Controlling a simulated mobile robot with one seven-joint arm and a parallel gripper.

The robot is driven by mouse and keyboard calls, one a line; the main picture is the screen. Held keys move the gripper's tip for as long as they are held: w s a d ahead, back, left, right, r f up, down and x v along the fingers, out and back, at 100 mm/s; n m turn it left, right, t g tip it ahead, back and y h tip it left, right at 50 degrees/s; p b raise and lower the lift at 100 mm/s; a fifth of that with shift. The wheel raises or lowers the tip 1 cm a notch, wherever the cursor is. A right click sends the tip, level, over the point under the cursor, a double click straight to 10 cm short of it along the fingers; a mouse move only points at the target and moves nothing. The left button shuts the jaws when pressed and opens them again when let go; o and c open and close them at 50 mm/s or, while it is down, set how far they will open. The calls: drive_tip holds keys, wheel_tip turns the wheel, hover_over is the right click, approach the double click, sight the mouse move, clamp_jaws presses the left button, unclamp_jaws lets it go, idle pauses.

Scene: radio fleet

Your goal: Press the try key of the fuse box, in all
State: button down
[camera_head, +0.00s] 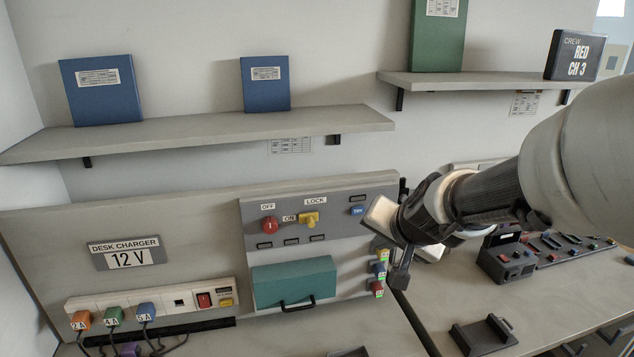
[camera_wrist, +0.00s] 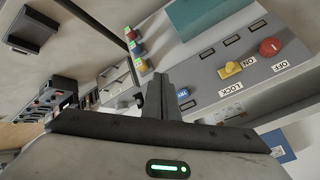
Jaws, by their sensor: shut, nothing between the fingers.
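The fuse box (camera_head: 345,240) is a grey panel on the wall board; it also shows upside down in the wrist view (camera_wrist: 222,70). Its blue try key (camera_head: 357,211) sits at the upper right, below a small dark slot. In the wrist view the try key (camera_wrist: 183,94) is just right of my fingers. My gripper (camera_head: 400,284) is shut and empty, to the right of and lower than the key in the head view. Its fingers (camera_wrist: 158,78) show together in the wrist view. I see no contact with the key; the exact gap is unclear.
The fuse box carries a red knob (camera_head: 270,225), a yellow lock switch (camera_head: 309,219), a teal cover (camera_head: 293,283) and coloured fuses (camera_head: 378,270) near my fingers. A power strip (camera_head: 160,303) with plugs is at left. A black tray (camera_head: 484,336) lies on the right desk.

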drive_tip(key=w+a, duration=0.1)
drive_tip(key=w, duration=0.7)
drive_tip(key=shift+w+a, duration=0.25)
drive_tip(key=shift+a, duration=0.15)
idle(1.7)
drive_tip(key=shift+w+a, duration=0.1)
drive_tip(key=shift+w, duration=0.35)
drive_tip(key=shift+w, duration=0.35)
idle(0.5)
drive_tip(key=shift+s, duration=0.8)
drive_tip(key=shift+s, duration=0.1)
drive_tip(key=s, duration=0.2)
drive_tip(key=s+d, duration=0.1)
drive_tip(key=s, duration=0.1)
drive_tip(key=shift+s+d+b, duration=0.1)
drive_tip(key=shift+s+b, duration=0.25)
drive_tip(key=shift+b, duration=0.05)
